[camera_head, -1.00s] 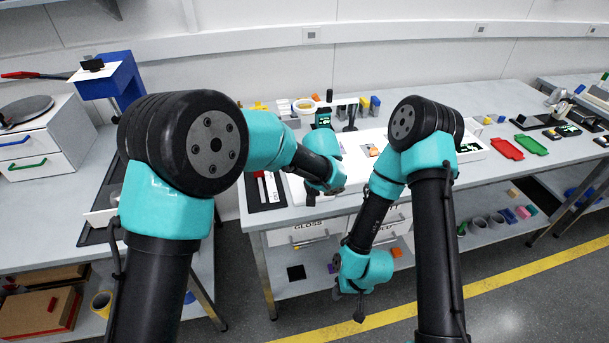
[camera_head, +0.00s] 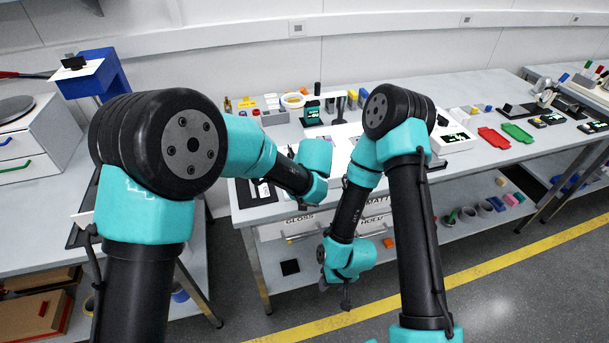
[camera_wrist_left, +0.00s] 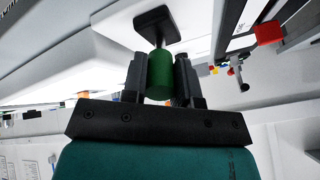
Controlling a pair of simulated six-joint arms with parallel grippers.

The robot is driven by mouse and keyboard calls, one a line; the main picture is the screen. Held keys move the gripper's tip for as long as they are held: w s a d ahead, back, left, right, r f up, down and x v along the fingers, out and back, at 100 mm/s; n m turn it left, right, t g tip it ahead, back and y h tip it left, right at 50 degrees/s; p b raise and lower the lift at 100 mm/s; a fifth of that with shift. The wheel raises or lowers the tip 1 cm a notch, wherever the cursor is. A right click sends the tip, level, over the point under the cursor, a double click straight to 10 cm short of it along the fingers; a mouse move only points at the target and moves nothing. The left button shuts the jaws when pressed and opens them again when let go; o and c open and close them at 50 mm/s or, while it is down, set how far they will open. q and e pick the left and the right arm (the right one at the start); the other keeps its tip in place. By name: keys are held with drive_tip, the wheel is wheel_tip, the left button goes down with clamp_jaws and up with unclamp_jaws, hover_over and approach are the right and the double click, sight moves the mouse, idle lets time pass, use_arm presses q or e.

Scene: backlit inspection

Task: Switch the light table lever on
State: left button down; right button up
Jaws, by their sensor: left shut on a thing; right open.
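In the left wrist view my left gripper (camera_wrist_left: 160,84) is shut on a green knob (camera_wrist_left: 160,72). The knob sits on a short black stem with a dark square plate (camera_wrist_left: 154,18); it looks like the light table lever. The plate is against or close to the white body of the light table. In the head view the bright light table (camera_head: 341,147) stands on the bench behind my arms, and my left wrist hides the lever there. My right gripper (camera_head: 346,296) hangs low in front of the bench, open, empty and pointing down.
Drawers marked with labels are under the bench top. A red block (camera_wrist_left: 269,33) shows in the left wrist view. Open floor with a yellow line (camera_head: 420,293) lies in front.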

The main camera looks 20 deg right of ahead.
use_arm(q)
drive_tip(key=c, duration=0.9)
unclamp_jaws()
drive_tip(key=shift+s+r, duration=0.1)
drive_tip(key=v, duration=1.7)
drive_tip(key=shift+r, duration=0.1)
drive_tip(key=a+f+n+g+h, duration=0.25)
drive_tip(key=a+f+g, duration=0.45)
drive_tip(key=a+f, duration=1.7)
drive_tip(key=s+a+f+n, duration=0.2)
drive_tip(key=s+a+f, duration=0.2)
drive_tip(key=a+f, duration=0.1)
drive_tip(key=s+a+f+n, duration=0.2)
drive_tip(key=s+a+f, duration=0.2)
drive_tip(key=a, duration=0.4)
drive_tip(key=s+a+f+n+t, duration=0.1)
drive_tip(key=s+a+f+n, duration=0.2)
drive_tip(key=s+a+f, duration=0.2)
drive_tip(key=shift+s+a+f+h, duration=0.1)
drive_tip(key=shift+a+f+h, duration=0.05)
drive_tip(key=shift+a+f, duration=0.35)
drive_tip(key=shift+a+f+h, duration=0.1)
drive_tip(key=shift+a+f, duration=0.2)
drive_tip(key=shift+f, duration=0.35)
